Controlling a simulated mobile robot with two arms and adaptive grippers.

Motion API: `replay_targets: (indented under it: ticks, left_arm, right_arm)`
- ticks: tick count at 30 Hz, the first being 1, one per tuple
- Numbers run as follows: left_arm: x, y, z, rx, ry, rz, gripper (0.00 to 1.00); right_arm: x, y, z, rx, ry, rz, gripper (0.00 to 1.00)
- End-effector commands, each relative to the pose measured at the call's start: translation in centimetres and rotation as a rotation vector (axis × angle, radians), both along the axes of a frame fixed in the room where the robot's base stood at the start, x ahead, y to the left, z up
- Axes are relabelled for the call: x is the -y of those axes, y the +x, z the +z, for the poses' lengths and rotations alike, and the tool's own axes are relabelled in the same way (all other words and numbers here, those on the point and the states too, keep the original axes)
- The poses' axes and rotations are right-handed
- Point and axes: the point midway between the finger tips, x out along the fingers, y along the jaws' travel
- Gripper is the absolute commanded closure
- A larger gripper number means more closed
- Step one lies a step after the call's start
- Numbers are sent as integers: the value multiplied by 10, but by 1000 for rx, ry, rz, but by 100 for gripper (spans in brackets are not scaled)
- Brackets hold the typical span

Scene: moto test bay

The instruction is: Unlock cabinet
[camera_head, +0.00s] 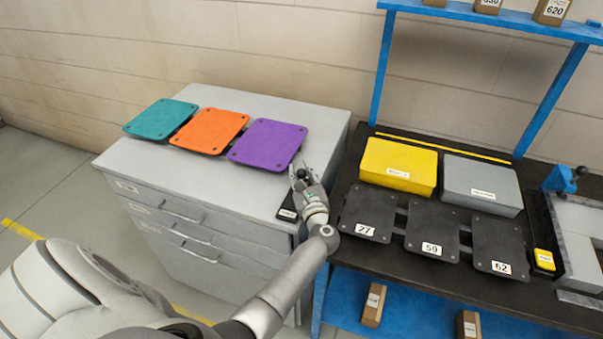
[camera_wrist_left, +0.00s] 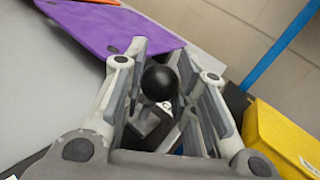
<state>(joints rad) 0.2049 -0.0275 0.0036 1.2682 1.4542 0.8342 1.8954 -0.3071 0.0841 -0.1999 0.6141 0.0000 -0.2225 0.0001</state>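The grey cabinet (camera_head: 215,232) stands at left centre of the head view, with drawers and bar handles on its front. Its drawers look shut. My left gripper (camera_head: 301,171) is over the right end of the cabinet top. A black ball knob (camera_head: 302,174) sits between its fingers. In the left wrist view the ball knob (camera_wrist_left: 159,83) is between the open fingers of my left gripper (camera_wrist_left: 160,88), above a grey metal piece partly hidden by the fingers. I see no clear contact on the ball. My right gripper is not in view.
Teal (camera_head: 160,118), orange (camera_head: 209,131) and purple (camera_head: 267,144) plates lie on the cabinet top. Right of it, a black bench (camera_head: 345,255) with a blue frame holds a yellow box (camera_head: 399,166), a grey box (camera_head: 482,185) and numbered black plates (camera_head: 432,231). A wall stands behind.

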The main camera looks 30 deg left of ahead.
Motion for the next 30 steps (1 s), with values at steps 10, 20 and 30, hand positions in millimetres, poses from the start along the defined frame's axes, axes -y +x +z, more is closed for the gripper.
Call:
replay_targets:
  ticks: [10,20,30]
  left_arm:
    - [1,-3,-1,0,-1,-1,100]
    - [12,-50,-3,-3,-3,-1,100]
    - [14,-63,-1,-3,0,2,100]
  right_arm:
    - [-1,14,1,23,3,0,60]
    - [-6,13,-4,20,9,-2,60]
    - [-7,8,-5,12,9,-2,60]
